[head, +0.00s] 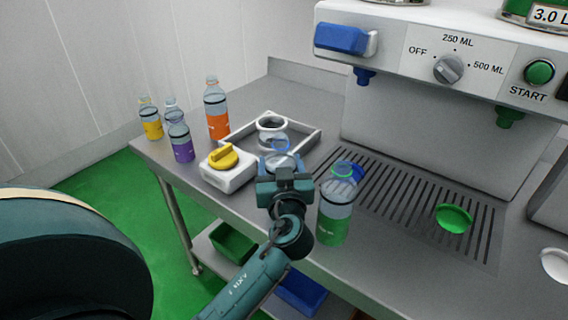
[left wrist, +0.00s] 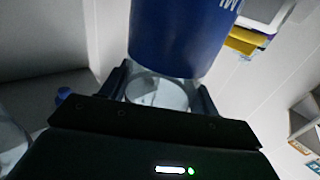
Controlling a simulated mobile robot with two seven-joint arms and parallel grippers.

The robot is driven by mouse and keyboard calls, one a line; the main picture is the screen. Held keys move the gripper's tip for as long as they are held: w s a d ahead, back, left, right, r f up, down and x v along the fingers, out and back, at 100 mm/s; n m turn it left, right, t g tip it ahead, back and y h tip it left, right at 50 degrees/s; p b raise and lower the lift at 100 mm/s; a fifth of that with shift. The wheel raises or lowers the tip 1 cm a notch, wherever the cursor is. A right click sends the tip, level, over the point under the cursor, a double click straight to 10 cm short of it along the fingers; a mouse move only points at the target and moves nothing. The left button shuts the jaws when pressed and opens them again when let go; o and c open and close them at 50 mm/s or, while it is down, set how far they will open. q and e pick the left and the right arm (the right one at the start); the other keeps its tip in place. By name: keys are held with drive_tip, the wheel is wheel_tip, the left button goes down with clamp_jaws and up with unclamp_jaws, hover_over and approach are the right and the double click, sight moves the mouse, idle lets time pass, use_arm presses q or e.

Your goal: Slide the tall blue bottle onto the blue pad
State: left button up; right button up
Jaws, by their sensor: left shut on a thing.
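The blue bottle has a clear top (head: 283,160) that shows just beyond my left gripper (head: 284,183) in the head view. Its body is mostly hidden by the gripper there. In the left wrist view its blue label (left wrist: 178,38) fills the top middle, with my left gripper's fingers (left wrist: 160,88) shut on the bottle. I cannot tell whether its base touches the table. The blue pad (head: 356,173) lies on the slotted drip grate to the right, under the blue nozzle, partly hidden by the green-labelled bottle (head: 334,224). My right gripper is not in view.
The green-labelled bottle stands right of my gripper, near the table's front edge. A white box with a yellow knob (head: 224,158) and a grey tray (head: 311,146) lie to the left. Several bottles stand at the far left. A green pad (head: 454,217) lies on the grate (head: 405,205).

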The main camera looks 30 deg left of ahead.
use_arm(q)
drive_tip(key=shift+s+a, duration=0.35)
drive_tip(key=shift+s, duration=0.4)
drive_tip(key=shift+b, duration=0.35)
drive_tip(key=o, duration=1)
drive_tip(key=shift+o, duration=0.2)
